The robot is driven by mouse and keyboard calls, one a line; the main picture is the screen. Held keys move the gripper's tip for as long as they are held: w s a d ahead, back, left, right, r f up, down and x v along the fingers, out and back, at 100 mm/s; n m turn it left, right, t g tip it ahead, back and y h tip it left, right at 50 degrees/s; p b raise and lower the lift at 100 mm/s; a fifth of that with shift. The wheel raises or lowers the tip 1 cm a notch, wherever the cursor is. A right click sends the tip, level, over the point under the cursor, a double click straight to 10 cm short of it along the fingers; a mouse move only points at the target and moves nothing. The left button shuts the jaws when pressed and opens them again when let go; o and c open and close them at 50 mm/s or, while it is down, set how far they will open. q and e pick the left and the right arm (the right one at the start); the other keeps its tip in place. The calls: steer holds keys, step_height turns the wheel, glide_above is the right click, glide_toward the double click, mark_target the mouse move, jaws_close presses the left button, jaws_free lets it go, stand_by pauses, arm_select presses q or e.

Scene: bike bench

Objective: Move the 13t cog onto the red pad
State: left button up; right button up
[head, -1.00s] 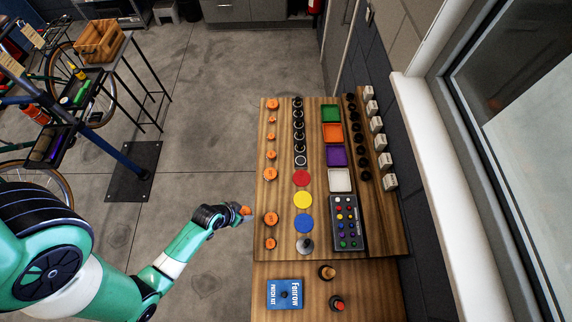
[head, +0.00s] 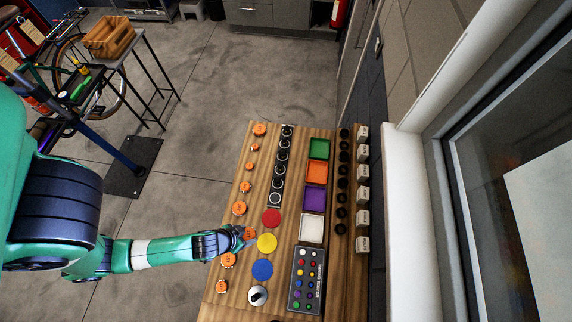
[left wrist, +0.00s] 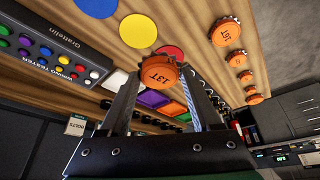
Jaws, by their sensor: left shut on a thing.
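In the head view the cog (head: 250,233) shows at the tip of my left gripper (head: 244,236), over the wooden bench just left of the red and yellow pads. The red pad (head: 271,218) is a bare flat disc, slightly up and right of the cog. It also shows in the left wrist view (left wrist: 169,50), partly hidden behind the cog. My right gripper is in neither view.
The yellow pad (head: 267,243) and blue pad (head: 262,270) lie below the red one. Several other orange cogs (head: 239,208) line the bench's left side. A row of black-ringed parts (head: 279,168), coloured trays (head: 314,199) and a button box (head: 306,280) stand nearby.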

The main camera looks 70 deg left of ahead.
arm_select(q)
steer(key=shift+d+f+m+h+b, duration=0.3)
steer(key=shift+d+f+m+b, duration=0.1)
steer(key=shift+f+m+b, duration=0.55)
steer(key=w+a+f, duration=0.2)
steer(key=w+a, duration=0.1)
steer(key=w, duration=0.2)
steer(key=b, duration=0.2)
glide_above(273, 217)
steer(key=s, duration=0.2)
steer(key=shift+n, duration=0.25)
steer(key=f, duration=0.5)
steer(key=shift+w+d+f, duration=0.15)
steer(key=shift+d+f, duration=0.15)
steer(key=shift+f, duration=0.1)
steer(key=shift+w+a+f+b, duration=0.1)
steer(key=shift+f+b, duration=0.15)
steer(key=shift+f, duration=0.65)
steer(key=shift+w+a+f+b, duration=0.1)
steer(key=shift+f+b, duration=0.1)
steer(key=shift+f, duration=0.7)
